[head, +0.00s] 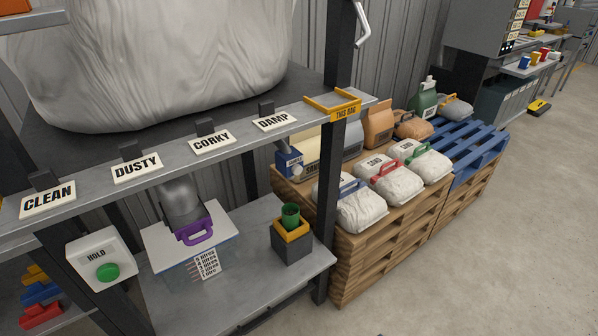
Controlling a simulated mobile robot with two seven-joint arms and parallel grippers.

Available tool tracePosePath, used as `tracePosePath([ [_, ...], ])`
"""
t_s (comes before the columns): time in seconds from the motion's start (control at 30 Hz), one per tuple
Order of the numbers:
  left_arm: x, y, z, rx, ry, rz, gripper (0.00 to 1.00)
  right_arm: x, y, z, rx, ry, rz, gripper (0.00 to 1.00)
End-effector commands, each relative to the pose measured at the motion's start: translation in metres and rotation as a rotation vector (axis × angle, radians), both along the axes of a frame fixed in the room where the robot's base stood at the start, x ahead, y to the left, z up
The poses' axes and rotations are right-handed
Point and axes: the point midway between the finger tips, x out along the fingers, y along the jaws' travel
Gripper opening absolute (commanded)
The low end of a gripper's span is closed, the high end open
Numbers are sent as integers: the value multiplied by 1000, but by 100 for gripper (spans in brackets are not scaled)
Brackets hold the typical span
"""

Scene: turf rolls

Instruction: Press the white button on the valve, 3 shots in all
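I cannot make out a white button with certainty. A small blue labelled box (288,160) with a pale, roundish part by its lower right sits under the shelf edge; whether this is the valve I cannot tell. A white HOLD box (100,259) carries a green button (108,271). Neither of my grippers is in view.
A large white bag (150,60) rests on the upper shelf, whose edge carries signs CLEAN, DUSTY, CORKY and DAMP, plus a yellow THIS BAG marker (346,109). Wooden pallets (375,250) with sacks stand to the right, a blue pallet (468,143) beyond.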

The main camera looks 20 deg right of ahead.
Motion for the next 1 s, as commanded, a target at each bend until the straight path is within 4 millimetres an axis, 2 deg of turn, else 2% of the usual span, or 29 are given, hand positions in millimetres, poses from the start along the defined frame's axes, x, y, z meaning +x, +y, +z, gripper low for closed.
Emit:
tracePosePath([
  [1.0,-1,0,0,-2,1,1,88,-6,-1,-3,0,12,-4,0],
])
